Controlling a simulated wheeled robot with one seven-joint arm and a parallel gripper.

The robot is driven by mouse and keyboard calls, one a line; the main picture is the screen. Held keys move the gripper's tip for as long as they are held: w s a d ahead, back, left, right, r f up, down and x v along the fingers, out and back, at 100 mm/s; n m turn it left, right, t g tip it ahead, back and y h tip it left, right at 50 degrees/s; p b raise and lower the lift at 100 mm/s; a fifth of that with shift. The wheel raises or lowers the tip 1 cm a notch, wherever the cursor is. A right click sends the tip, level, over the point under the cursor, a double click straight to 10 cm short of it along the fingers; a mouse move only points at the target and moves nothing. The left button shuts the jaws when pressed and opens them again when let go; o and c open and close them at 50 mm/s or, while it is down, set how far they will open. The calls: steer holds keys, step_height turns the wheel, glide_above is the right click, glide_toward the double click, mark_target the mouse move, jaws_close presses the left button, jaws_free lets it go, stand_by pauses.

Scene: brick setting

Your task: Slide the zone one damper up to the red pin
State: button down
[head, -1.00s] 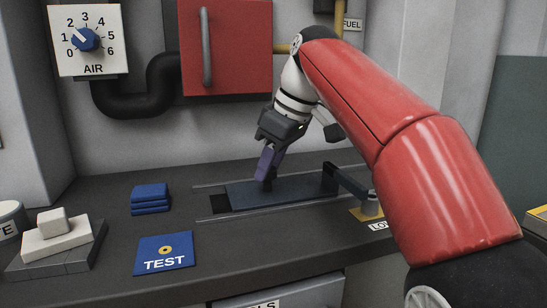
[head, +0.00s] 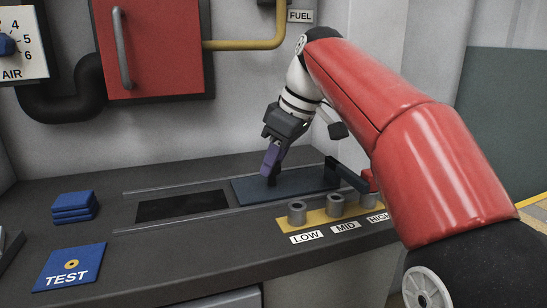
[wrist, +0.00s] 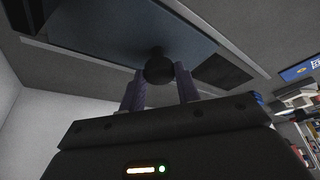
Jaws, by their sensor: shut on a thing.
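The damper (head: 300,184) is a flat dark blue-grey plate lying between two rails on the bench. It also shows in the wrist view (wrist: 120,30). A dark bar (head: 346,174) stands at its right end and reaches toward the front. My gripper (head: 271,170), with purple fingers, is shut on the damper's round dark knob (wrist: 158,68). The red pin (head: 369,180) shows as a small red patch near the HIGH post, close to the bar's tip. My arm partly covers that area, so I cannot tell whether bar and pin touch.
A black opening (head: 180,206) lies left of the damper. Posts on a yellow strip (head: 318,217) stand in front, labelled LOW, MID and HIGH. Blue pads (head: 73,207) and a TEST card (head: 70,267) lie to the left. A red cabinet (head: 154,45) hangs behind.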

mark_target(289, 189)
steer(key=c, duration=1)
jaws_free()
steer(key=shift+c, duration=0.2)
steer(key=p+v, duration=0.1)
steer(key=v, duration=0.7)
steer(key=shift+p, duration=0.35)
steer(key=shift+s+f, duration=0.1)
